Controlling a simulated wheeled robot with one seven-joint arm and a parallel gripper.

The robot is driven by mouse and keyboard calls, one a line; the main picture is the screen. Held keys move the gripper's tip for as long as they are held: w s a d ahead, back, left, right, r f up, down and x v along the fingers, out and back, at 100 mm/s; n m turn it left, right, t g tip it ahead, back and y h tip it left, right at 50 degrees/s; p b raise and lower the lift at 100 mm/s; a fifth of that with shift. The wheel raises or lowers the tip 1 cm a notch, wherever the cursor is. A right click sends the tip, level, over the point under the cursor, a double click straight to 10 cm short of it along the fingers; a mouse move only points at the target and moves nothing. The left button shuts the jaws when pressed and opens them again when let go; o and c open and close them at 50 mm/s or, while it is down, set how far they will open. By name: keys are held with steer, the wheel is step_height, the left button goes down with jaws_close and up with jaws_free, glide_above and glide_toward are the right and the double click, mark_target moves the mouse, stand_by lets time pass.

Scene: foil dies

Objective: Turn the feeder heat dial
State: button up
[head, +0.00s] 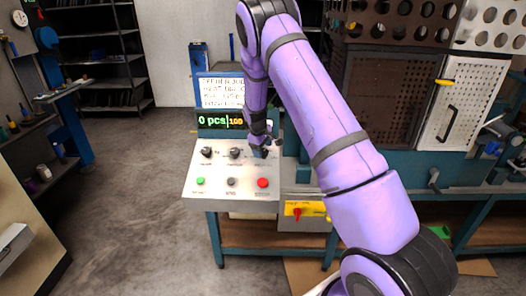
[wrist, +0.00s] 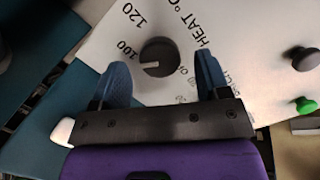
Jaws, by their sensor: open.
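The feeder heat dial (wrist: 158,57) is a round black knob with a white pointer mark, on a pale panel beside the "HEAT °C" lettering. The mark points to the left of the wrist view, near the printed 100. My gripper (wrist: 160,65) is open, with one blue finger on each side of the dial in this view. I see no clear contact, and the remaining gap is hard to judge. In the head view my gripper (head: 262,151) is over the right part of the control panel (head: 218,206). I cannot tell surely which dial there is the heat dial.
Two black dials (head: 206,152) (head: 235,153) show on the panel. Below are a green button (head: 200,181), a grey one (head: 231,182) and a red one (head: 263,183). A display (head: 220,121) stands behind. A yellow plate with a red switch (head: 298,212) is at lower right.

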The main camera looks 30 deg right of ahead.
steer(key=shift+x, duration=0.8)
steer(key=shift+c, duration=0.2)
steer(key=c, duration=0.9)
steer(key=shift+o, duration=0.2)
steer(key=shift+m, duration=0.3)
steer(key=m+y, duration=0.1)
steer(key=m, duration=0.4)
steer(key=shift+d, duration=0.1)
steer(key=m, duration=0.6)
steer(key=shift+y, duration=0.4)
